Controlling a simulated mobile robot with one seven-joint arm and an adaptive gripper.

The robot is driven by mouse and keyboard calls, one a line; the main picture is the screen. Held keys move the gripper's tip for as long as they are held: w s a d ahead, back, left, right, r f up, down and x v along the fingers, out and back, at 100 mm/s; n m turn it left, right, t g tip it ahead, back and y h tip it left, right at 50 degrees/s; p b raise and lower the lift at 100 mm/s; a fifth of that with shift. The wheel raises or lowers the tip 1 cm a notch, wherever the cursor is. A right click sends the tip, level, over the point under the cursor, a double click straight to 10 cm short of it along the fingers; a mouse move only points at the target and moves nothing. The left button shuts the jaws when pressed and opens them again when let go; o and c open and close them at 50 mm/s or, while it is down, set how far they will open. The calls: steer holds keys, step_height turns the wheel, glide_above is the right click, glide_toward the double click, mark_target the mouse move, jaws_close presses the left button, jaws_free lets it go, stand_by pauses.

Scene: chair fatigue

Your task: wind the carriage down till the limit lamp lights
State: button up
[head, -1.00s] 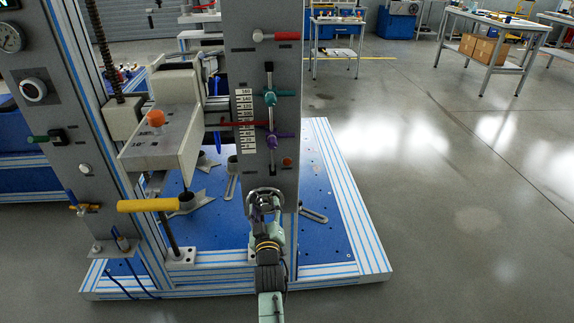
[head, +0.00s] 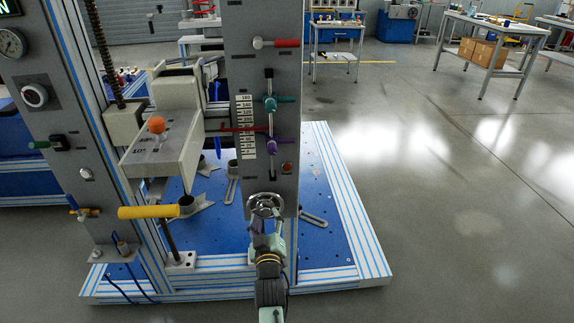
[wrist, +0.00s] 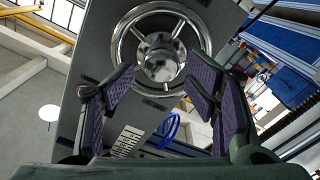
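The chrome handwheel (head: 265,203) with its spokes and round hub is on the lower front of the grey panel. It also fills the upper middle of the wrist view (wrist: 160,56). My gripper (head: 266,224) is just in front of the wheel, its purple-padded fingers apart on either side of the hub in the wrist view (wrist: 162,88); nothing is held. The pale carriage (head: 165,140) with an orange knob is partway up the column. A red pointer (head: 238,129) lies across the white scale (head: 245,140). A small round orange-red lamp (head: 287,168) looks unlit.
A yellow handle (head: 149,211) projects left of the wheel. Teal (head: 270,103) and purple (head: 272,147) clamps sit in the panel slot above it. A red handle (head: 277,43) is higher. The floor to the right is open.

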steer(key=shift+s, duration=0.8)
steer(key=m, duration=0.3)
steer(key=shift+p, duration=0.35)
steer(key=shift+m, duration=0.4)
steer(key=shift+m, duration=0.5)
steer(key=shift+m+p, duration=0.45)
steer(key=shift+m, duration=0.65)
